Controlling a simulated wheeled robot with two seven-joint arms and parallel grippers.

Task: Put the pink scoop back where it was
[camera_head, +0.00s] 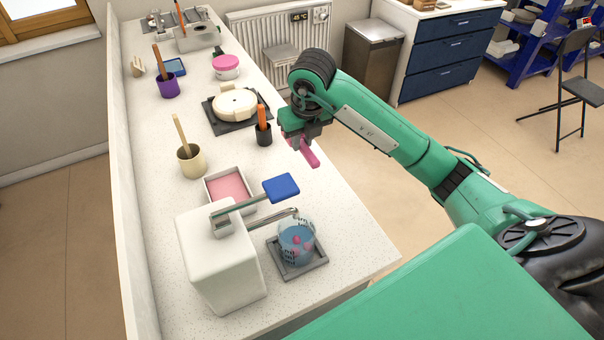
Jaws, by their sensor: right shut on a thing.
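The pink scoop (309,153) is held in my right gripper (299,138), over the right edge of the white counter. The gripper is shut on it, and the scoop hangs tilted below the fingers. A white tray with pink contents (208,189) sits on the counter to the lower left of the gripper, apart from the scoop. A white tub with a pink lid (226,64) stands farther back. My left gripper is not in view.
A black cup with an orange handle (264,138) stands close left of my right gripper. The counter's right strip (335,220) is clear.

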